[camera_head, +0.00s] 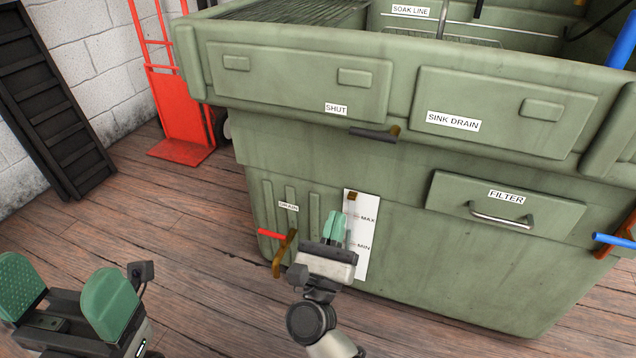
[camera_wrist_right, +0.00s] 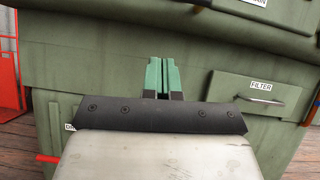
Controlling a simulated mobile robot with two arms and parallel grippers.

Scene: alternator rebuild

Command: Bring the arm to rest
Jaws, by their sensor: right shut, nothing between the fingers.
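My right gripper (camera_head: 335,226) is in front of the lower part of the green parts washer (camera_head: 400,200), next to the white MAX/MIN level strip (camera_head: 361,262). Its green fingers are together with nothing between them; they also show closed in the right wrist view (camera_wrist_right: 162,76). My left gripper (camera_head: 62,300) is at the lower left over the wooden floor. Its green pads stand wide apart and nothing shows between them.
A red drain handle (camera_head: 271,234) sticks out left of my right gripper. A dark lever (camera_head: 372,135) juts out under the SHUT label. The FILTER drawer (camera_head: 500,211) has a metal handle. A red hand truck (camera_head: 183,110) stands at the back left.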

